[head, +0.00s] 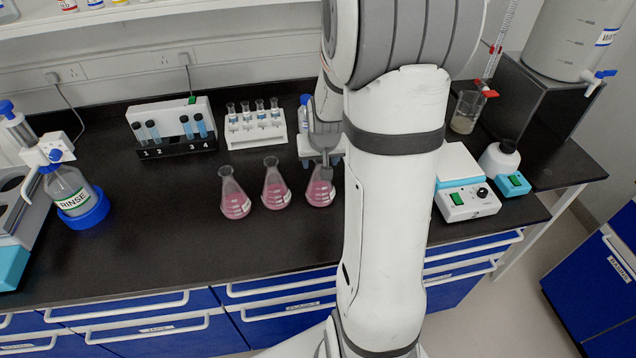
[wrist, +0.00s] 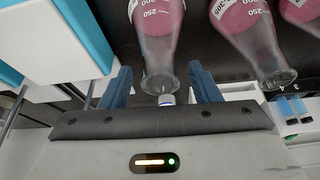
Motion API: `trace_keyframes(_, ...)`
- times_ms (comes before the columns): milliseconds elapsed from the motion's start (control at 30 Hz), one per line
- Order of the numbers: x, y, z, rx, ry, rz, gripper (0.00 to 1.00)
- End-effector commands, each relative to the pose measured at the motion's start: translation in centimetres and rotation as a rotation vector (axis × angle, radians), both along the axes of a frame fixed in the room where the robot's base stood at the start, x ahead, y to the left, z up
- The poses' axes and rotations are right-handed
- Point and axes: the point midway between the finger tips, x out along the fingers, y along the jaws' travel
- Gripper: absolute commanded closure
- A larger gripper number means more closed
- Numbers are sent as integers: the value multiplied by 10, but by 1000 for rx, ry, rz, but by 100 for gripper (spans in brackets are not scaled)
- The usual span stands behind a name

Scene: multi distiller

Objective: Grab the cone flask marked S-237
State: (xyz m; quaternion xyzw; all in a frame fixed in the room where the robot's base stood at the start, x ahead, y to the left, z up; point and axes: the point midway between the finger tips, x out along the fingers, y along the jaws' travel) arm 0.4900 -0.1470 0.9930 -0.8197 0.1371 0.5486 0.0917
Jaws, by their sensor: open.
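Three cone flasks with pink liquid stand in a row on the black bench: the left flask (head: 235,202), the middle flask (head: 275,190) and the right flask (head: 320,192). White labels show on them, but I cannot read S-237 on any. My gripper (head: 323,166) is at the neck of the right flask. In the wrist view this flask (wrist: 160,35) appears upside down, its neck between the two open blue fingers (wrist: 160,76), with a gap on each side. The middle flask (wrist: 248,35) is beside it there, outside the fingers.
Behind the flasks stand a white rack of small bottles (head: 254,128) and a numbered tube rack (head: 176,147). A hotplate-like device (head: 467,200) and a beaker (head: 466,112) stand to the right. A RINSE bottle (head: 72,192) is at left. Bench in front of the flasks is clear.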

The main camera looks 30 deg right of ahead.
Motion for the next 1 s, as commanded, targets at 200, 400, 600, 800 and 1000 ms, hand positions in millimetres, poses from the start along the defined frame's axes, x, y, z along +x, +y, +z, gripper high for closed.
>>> trace_keyframes(200,3,-1,-8,-1,-1,1,44)
trace_keyframes(400,3,0,-7,0,-1,1,49)
trace_keyframes(600,3,0,-7,0,-1,1,65)
trace_keyframes(800,3,0,-7,0,-1,2,81)
trace_keyframes(1000,3,0,-7,0,-1,2,98)
